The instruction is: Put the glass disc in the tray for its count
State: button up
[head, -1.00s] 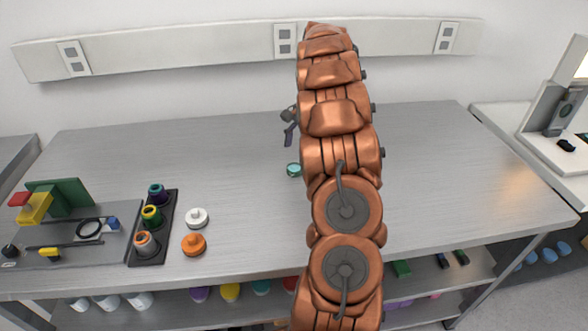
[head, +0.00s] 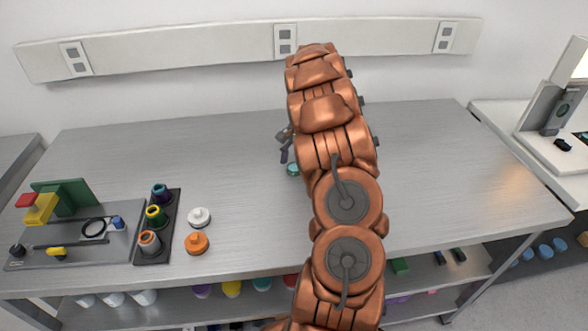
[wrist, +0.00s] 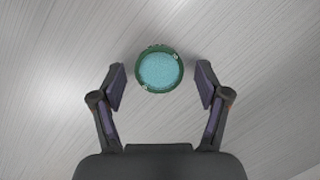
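The glass disc (wrist: 160,70) is round and pale teal with a dark green rim. It lies on the metal table in the wrist view, between and slightly ahead of my open fingertips, with a gap on each side. In the head view the disc (head: 293,169) is partly hidden by my copper arm. My gripper (wrist: 160,84) is open and empty; in the head view only a finger of my gripper (head: 284,149) shows beside the arm, just behind the disc. I cannot make out a tray that is clearly the one for the count.
At the table's left are a grey board (head: 105,250) with tools, a black rack (head: 170,240) of coloured spools, a white knobbed piece (head: 199,217) and an orange knobbed piece (head: 197,243). A lower shelf (head: 225,308) holds several coloured items. The table's right side is clear.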

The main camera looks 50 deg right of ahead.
jog(key=c, duration=1.1)
jog(key=shift+r, duration=0.1)
jog(key=shift+c, duration=0.2)
